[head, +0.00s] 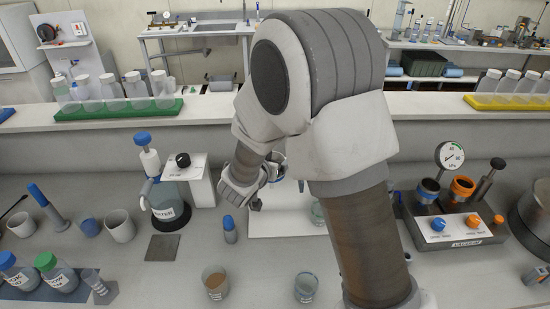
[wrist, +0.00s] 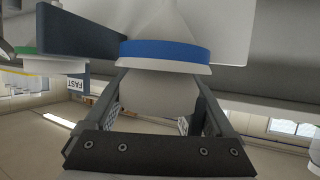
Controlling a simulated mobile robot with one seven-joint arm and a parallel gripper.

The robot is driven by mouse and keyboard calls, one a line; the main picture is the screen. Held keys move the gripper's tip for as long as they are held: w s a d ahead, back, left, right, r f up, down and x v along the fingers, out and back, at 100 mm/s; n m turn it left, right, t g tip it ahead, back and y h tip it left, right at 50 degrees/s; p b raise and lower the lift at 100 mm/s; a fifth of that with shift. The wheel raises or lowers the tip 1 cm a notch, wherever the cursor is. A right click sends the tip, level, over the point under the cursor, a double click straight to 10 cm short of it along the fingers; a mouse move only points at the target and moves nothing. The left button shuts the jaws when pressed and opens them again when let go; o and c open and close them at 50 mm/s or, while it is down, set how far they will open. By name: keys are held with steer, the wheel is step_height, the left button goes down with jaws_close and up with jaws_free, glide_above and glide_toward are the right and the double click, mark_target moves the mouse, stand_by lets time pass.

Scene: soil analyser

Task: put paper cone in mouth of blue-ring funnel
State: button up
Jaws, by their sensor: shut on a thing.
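In the wrist view my gripper (wrist: 157,112) is shut on the whitish paper cone (wrist: 155,95), which sits between the two fingers. The blue-ring funnel (wrist: 165,52) is directly beyond it, its wide ringed end facing the cone. The cone's far end is hidden at the ring, and I cannot tell whether it is inside the mouth or only against it. In the head view my gripper (head: 252,200) is above the bench beside a white base plate (head: 285,222). My arm hides most of the funnel and cone there.
A glass beaker (head: 306,288), a beaker of brown soil (head: 215,283) and a small blue-capped bottle (head: 229,230) stand in front. A blue-topped flask (head: 168,195) is at left. A gauge unit (head: 455,222) is at right. A ledge (head: 215,130) runs behind.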

steer(key=shift+f+b, duration=0.3)
steer(key=shift+b, duration=0.3)
steer(key=o, duration=1.1)
steer(key=shift+r, duration=0.15)
